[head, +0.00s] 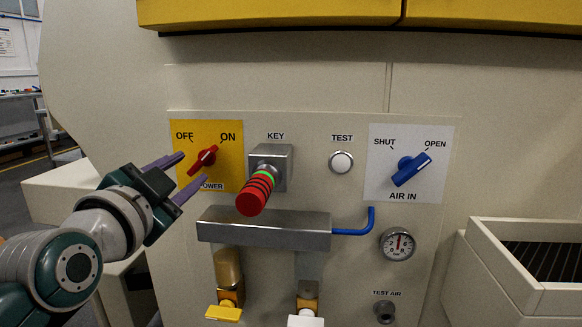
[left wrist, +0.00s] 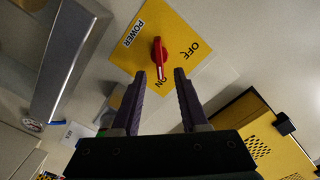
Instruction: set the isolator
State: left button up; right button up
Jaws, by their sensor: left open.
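The isolator is a red rotary handle (head: 204,158) on a yellow plate (head: 230,178) marked OFF, ON and POWER. Its pointer end lies toward ON, which the left wrist view also shows on the red handle (left wrist: 158,55). My left gripper (head: 194,167) is open in front of the plate, at the handle's lower left in the head view. In the left wrist view my left gripper (left wrist: 160,74) has one finger each side of the handle's ON end, with gaps; whether the tips reach around it in depth I cannot tell. My right gripper is not in view.
A keyed block (head: 281,160) with a red, green-ringed grip (head: 254,196) juts out right of the plate. Below is a metal bar (head: 265,229). Further right are a TEST button (head: 341,162), a blue AIR IN handle (head: 411,170) toward OPEN and a gauge (head: 397,245).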

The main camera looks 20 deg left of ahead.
aim_at(201, 161)
pick_arm(q)
jog(key=b+x, duration=0.1)
jog(key=x, duration=0.3)
jog(key=shift+w, duration=0.4)
grip_shut()
